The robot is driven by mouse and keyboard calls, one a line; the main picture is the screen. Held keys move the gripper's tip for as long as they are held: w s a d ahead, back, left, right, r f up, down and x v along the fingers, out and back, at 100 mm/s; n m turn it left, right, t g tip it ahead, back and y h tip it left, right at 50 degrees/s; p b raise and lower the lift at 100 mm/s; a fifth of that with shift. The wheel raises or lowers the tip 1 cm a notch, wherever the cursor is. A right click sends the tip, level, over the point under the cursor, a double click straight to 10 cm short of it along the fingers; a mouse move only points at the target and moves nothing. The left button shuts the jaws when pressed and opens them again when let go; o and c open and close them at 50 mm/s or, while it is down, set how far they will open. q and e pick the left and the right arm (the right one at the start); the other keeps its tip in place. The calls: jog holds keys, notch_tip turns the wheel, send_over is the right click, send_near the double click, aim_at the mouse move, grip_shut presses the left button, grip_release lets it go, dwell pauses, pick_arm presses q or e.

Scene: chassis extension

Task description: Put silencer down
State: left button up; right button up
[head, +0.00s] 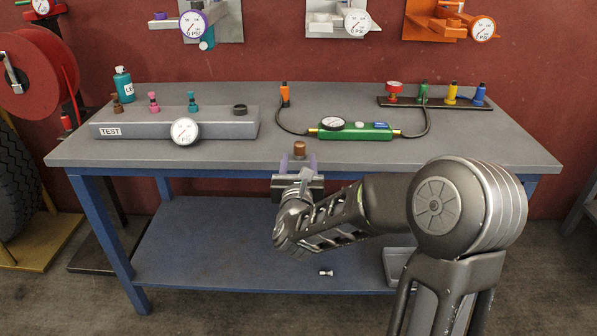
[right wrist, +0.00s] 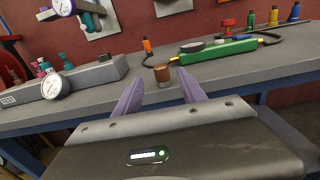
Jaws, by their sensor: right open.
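A small brown cylinder (head: 299,148), which looks like the silencer, stands upright on the grey table top (head: 350,150) near its front edge. My right gripper (head: 299,160) is at the front edge of the table, just on the near side of the cylinder. In the right wrist view, the brown cylinder (right wrist: 162,74) shows between and just beyond the two purple fingertips (right wrist: 160,80). The fingers are apart and a gap shows on each side of it, so the gripper is open. My left gripper is not in view.
A grey TEST block with a gauge (head: 175,123) stands on the left of the table. A green gauge unit (head: 355,131) with hoses lies behind and right. A dark rack (head: 435,102) of coloured fittings is at the back right. The front right of the table is clear.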

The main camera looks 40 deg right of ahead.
jog(key=v, duration=0.3)
jog(key=shift+f, duration=0.1)
dwell(0.8)
jog(key=w+a+f+n+g+y, duration=0.1)
jog(key=a+f+n+y, duration=0.3)
jog(key=a+f+n, duration=0.4)
jog(key=a+f+n+g+y, duration=0.1)
jog(key=a+f+n+y, duration=0.4)
jog(key=f, duration=0.6)
jog(key=s+a+f+n+g+y, duration=0.1)
jog(key=s+a+f+n+g, duration=0.1)
jog(key=s+a+f+n, duration=0.25)
jog(key=s+a+f+n+g+y, duration=0.1)
jog(key=a+f+n, duration=0.3)
jog(key=f+n, duration=0.3)
jog(key=s+a+f+n+g+y, duration=0.1)
jog(key=s+a+f+n+g, duration=0.2)
jog(key=s, duration=0.4)
jog(key=s+a+f+n+g+y, duration=0.1)
jog(key=s+a+f+n+g, duration=0.2)
jog(key=s+a+f+n, duration=0.2)
jog(key=s+a+f+n+g+y, duration=0.2)
jog(key=s+a+f+n, duration=0.3)
jog(key=s+n, duration=0.4)
jog(key=shift+s+f+g, duration=0.4)
jog(key=shift+s+f, duration=0.4)
jog(key=shift+s, duration=0.1)
